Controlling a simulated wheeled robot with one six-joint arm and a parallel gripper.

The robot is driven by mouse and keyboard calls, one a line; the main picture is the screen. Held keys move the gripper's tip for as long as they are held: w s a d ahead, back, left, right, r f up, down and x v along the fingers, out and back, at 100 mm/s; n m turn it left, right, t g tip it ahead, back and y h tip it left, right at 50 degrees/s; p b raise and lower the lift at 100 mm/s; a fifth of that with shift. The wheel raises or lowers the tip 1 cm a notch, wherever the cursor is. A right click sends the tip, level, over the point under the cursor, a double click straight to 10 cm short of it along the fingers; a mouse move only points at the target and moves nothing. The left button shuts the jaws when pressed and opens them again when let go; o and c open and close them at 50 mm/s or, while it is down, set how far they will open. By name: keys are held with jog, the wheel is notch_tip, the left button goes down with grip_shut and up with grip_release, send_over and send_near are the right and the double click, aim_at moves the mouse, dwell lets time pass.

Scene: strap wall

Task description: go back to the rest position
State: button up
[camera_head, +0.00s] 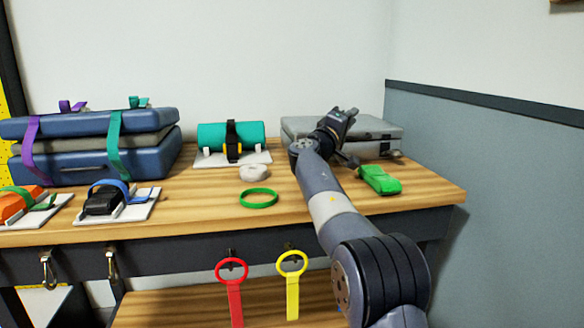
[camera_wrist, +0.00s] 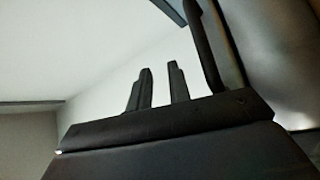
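My gripper (camera_head: 345,113) is raised above the back right of the wooden workbench (camera_head: 310,210), in front of the grey case (camera_head: 378,126) in the head view. It points up and away towards the wall. In the wrist view the two dark fingers of my gripper (camera_wrist: 159,80) stand apart, with bare pale wall showing between them. Nothing is held. My arm reaches up from the lower right of the head view and hides part of the bench and the case.
A green bundle (camera_head: 379,180) lies right of my arm. A green ring (camera_head: 259,198) and white roll (camera_head: 254,173) lie left. Further left are a teal roll (camera_head: 210,136) and strapped blue cases (camera_head: 75,165). Red (camera_head: 235,292) and yellow (camera_head: 292,290) straps hang in front.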

jog(key=shift+w+d+r+p, duration=0.2)
jog(key=shift+w+r+p, duration=0.1)
jog(key=shift+w+r, duration=0.25)
jog(key=shift+s, duration=0.1)
